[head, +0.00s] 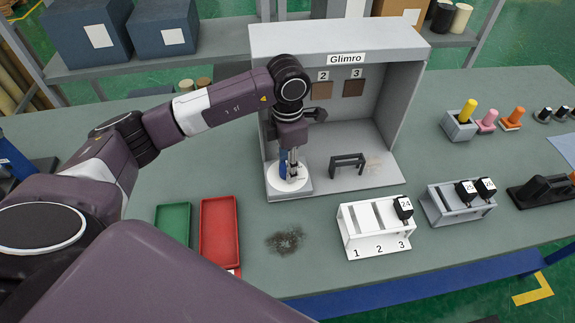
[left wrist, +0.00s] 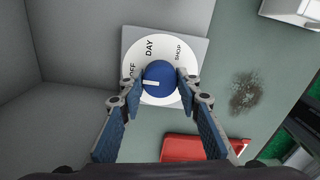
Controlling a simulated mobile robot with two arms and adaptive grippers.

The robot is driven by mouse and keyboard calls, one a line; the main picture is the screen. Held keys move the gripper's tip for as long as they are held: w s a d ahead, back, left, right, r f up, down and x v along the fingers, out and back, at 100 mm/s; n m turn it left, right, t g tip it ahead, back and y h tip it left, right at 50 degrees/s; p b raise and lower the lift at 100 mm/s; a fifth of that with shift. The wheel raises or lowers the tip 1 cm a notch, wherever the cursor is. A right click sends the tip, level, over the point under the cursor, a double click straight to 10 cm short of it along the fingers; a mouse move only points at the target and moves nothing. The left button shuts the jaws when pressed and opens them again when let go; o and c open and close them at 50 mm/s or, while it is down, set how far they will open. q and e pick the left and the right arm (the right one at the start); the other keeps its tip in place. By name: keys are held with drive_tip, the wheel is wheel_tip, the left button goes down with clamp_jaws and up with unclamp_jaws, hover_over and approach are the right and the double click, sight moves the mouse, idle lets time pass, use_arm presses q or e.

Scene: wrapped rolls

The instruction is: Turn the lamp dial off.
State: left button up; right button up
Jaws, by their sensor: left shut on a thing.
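The lamp dial shows in the left wrist view as a white disc (left wrist: 152,45) on a grey square plate, with the words OFF, DAY and SHOP around it. Its round blue knob (left wrist: 158,74) bears a white mark on its lower left part, towards the left side where OFF stands. My left gripper (left wrist: 162,84) is shut on the knob, one fingertip on each side. In the head view my left gripper (head: 290,168) points down over the white disc (head: 281,184), at the front left corner of the grey Glimro booth (head: 408,112). The knob is mostly hidden there. My right gripper is not in view.
A red tray (head: 220,232) and a green tray (head: 173,222) lie left of the dial. A white rack (head: 362,244) numbered 1 to 3 stands right of it. A small black stand (head: 347,162) is inside the booth. A dark smudge (head: 285,240) marks the open tabletop.

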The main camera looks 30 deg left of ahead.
use_arm(q)
drive_tip(key=shift+w, duration=0.1)
drive_tip(key=o, duration=1.2)
drive_tip(key=shift+c, duration=0.2)
wheel_tip(320, 180, up, 12)
